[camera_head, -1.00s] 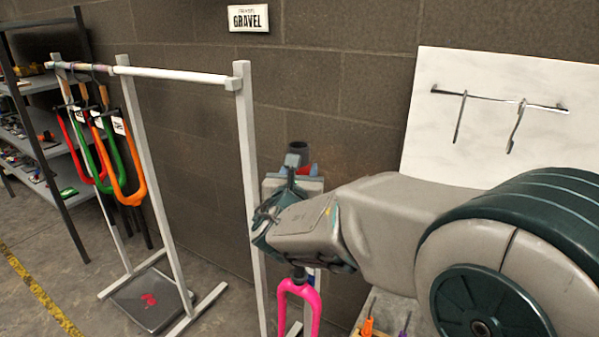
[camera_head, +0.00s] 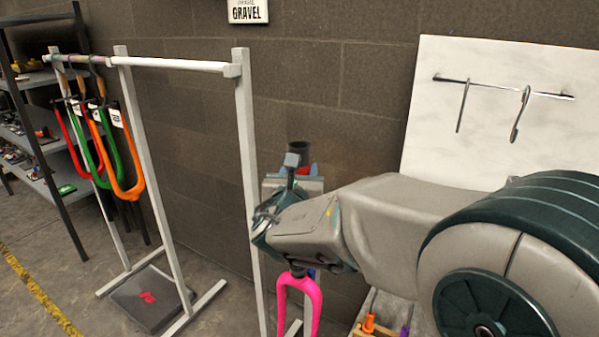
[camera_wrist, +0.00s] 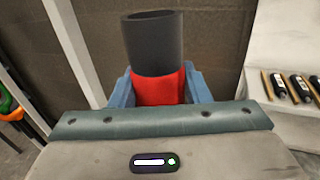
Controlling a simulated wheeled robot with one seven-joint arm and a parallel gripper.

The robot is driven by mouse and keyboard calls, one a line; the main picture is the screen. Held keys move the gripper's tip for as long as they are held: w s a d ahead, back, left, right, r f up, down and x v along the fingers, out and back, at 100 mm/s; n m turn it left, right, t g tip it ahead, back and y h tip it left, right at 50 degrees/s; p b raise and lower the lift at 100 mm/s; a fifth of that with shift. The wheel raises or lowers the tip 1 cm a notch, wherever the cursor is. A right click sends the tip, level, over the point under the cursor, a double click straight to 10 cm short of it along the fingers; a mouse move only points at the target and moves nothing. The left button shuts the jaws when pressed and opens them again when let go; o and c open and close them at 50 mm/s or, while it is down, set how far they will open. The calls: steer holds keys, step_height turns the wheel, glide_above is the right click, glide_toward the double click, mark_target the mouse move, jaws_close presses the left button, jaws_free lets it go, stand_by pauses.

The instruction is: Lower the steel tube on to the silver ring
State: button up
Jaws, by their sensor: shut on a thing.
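The steel tube (camera_head: 299,152) is a dark grey, open-topped tube with a red sleeve around it. It stands roughly upright, and its top and sleeve (camera_wrist: 156,40) fill the middle of the wrist view. My gripper (camera_wrist: 158,90) is shut on the red sleeve, with a blue-grey finger on each side. In the head view my gripper (camera_head: 297,180) is above a bright pink fork (camera_head: 300,292). The tube's lower end is hidden behind my gripper and wrist. I cannot make out the silver ring in either view, nor whether the tube touches anything below.
A white-and-grey rack (camera_head: 243,130) stands left of my gripper, with several coloured forks (camera_head: 128,180) hanging at its far end. A brick wall is close behind. A white board (camera_head: 500,130) with hooks is at the right. Dark-handled tools (camera_wrist: 300,88) lie at right in the wrist view.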

stand_by(0.3)
steer(key=shift+f+b, duration=2.9)
steer(key=shift+b, duration=0.4)
steer(key=shift+f, duration=0.1)
steer(key=shift+f+b, duration=2.9)
steer(key=shift+b, duration=0.35)
steer(key=shift+f, duration=0.1)
steer(key=shift+f+b, duration=2.25)
steer(key=shift+b, duration=0.15)
